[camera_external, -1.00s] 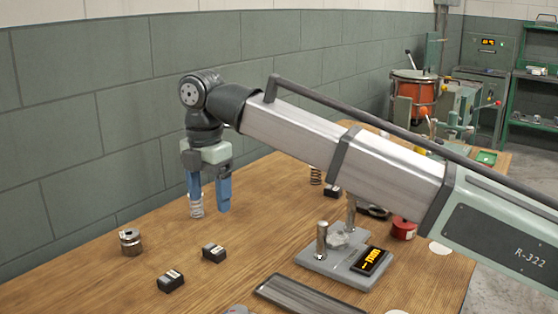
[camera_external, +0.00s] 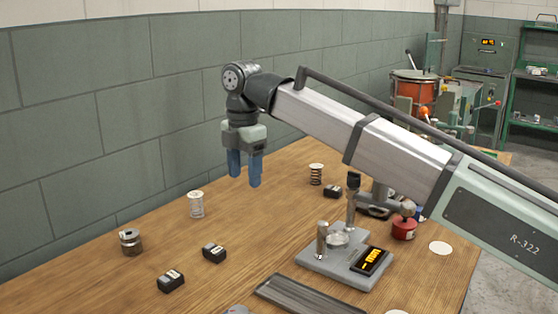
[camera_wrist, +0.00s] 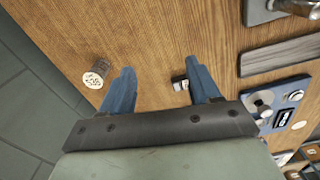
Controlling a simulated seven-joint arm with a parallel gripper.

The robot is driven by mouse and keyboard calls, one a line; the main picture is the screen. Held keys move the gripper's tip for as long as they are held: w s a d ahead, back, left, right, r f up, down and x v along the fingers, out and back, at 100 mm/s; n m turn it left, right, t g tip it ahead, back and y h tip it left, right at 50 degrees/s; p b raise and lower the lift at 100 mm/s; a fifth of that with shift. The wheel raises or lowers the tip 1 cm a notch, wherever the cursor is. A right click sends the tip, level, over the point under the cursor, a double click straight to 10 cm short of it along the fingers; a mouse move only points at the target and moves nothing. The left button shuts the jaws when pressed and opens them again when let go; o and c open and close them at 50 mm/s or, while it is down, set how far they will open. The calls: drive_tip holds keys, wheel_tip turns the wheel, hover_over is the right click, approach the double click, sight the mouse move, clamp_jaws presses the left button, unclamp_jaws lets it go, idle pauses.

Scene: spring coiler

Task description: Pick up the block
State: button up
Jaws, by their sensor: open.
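Several small dark blocks with pale labels lie on the table. One block (camera_external: 171,281) is at the front left, another block (camera_external: 214,253) is just behind it, and a third block (camera_external: 332,191) is farther back to the right. I cannot tell which one the task means. My gripper (camera_external: 245,181) is open and empty, pointing down above the table, left of the third block. In the wrist view, a dark block (camera_wrist: 180,84) lies below, close to the right finger of my gripper (camera_wrist: 160,68) and partly hidden by it.
A pale coil (camera_external: 196,205) and a metal cylinder (camera_external: 130,242) stand at left. A copper-coloured coil (camera_external: 316,174) stands beside the third block. A scale-like device (camera_external: 345,262) with a post, a dark tray (camera_external: 305,296) and a red object (camera_external: 404,228) occupy the right.

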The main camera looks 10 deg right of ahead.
drive_tip(key=w+d+m, duration=0.2)
drive_tip(key=w+d, duration=0.8)
drive_tip(key=d, duration=0.2)
drive_tip(key=r+m, duration=0.1)
drive_tip(key=m, duration=1.2)
hover_over(333, 188)
wheel_tip(333, 188, down, 7)
drive_tip(key=shift+s+f, duration=0.15)
drive_tip(key=shift+f, duration=0.05)
drive_tip(key=shift+w+f, duration=0.15)
drive_tip(key=shift+f, duration=1.4)
drive_tip(key=shift+w+f, duration=0.1)
drive_tip(key=shift+f, duration=1.45)
clamp_jaws()
